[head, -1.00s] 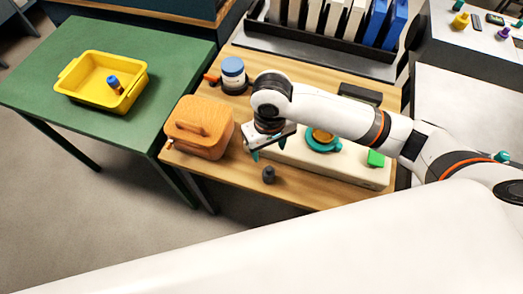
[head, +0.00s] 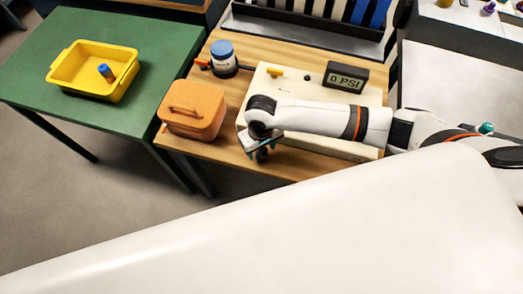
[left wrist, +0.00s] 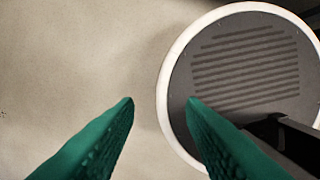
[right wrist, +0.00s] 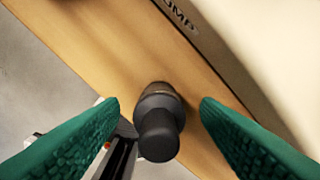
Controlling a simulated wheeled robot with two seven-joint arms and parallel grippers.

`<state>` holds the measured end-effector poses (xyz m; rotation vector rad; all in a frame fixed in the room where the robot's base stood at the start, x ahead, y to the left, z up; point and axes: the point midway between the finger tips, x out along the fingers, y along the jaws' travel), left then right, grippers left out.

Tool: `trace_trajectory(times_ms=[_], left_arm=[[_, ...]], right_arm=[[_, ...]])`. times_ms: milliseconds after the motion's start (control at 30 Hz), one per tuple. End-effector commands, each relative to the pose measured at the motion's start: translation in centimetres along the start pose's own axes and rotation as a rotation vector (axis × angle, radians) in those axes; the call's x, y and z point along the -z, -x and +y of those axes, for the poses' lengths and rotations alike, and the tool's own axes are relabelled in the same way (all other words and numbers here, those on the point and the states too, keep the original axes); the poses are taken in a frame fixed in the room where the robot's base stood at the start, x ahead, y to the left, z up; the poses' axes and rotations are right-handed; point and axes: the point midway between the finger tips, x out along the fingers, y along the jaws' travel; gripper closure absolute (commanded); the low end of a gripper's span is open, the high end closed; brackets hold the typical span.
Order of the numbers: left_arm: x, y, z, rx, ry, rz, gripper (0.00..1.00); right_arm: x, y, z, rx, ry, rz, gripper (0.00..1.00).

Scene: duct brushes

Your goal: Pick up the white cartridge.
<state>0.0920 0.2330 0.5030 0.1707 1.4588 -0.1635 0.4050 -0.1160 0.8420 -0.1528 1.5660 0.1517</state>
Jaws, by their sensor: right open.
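In the head view, several upright white slabs (head: 318,8) stand beside blue ones in a dark rack at the top edge, cut off by the frame. I cannot tell for sure whether one of them is the white cartridge. My right gripper (head: 262,153) is low at the front edge of the pump box. In the right wrist view, its open green fingers (right wrist: 160,102) stand on either side of a dark grey peg (right wrist: 158,135), with gaps on both sides. My left gripper (left wrist: 160,101) is open and empty above the floor.
The cream pump box (head: 262,88) carries a "0 PSI" display (head: 346,76). A yellow tray (head: 75,85) holding a blue-and-orange piece is on the green table (head: 35,95).

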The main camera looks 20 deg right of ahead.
Motion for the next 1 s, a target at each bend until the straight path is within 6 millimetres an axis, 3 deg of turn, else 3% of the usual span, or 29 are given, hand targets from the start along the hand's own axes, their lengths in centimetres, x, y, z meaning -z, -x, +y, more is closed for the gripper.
trace_trajectory(times_ms=[200,500,833,1000], left_arm=[[1.5,0.1,-0.2,0.002,0.000,0.022,0.64],[1.2,0.0,-0.1,0.001,0.001,0.020,0.64],[0.8,0.0,0.1,-0.001,0.001,0.013,0.64],[0.8,-0.2,0.1,-0.001,0.001,0.013,0.64]], right_arm=[[0.0,-0.1,0.0,0.000,0.001,-0.001,0.44],[0.0,0.0,0.0,0.000,0.001,-0.001,0.91],[-0.1,0.3,0.0,-0.001,0.001,-0.003,0.91],[-0.1,2.8,0.0,-0.002,0.003,-0.006,0.91]])
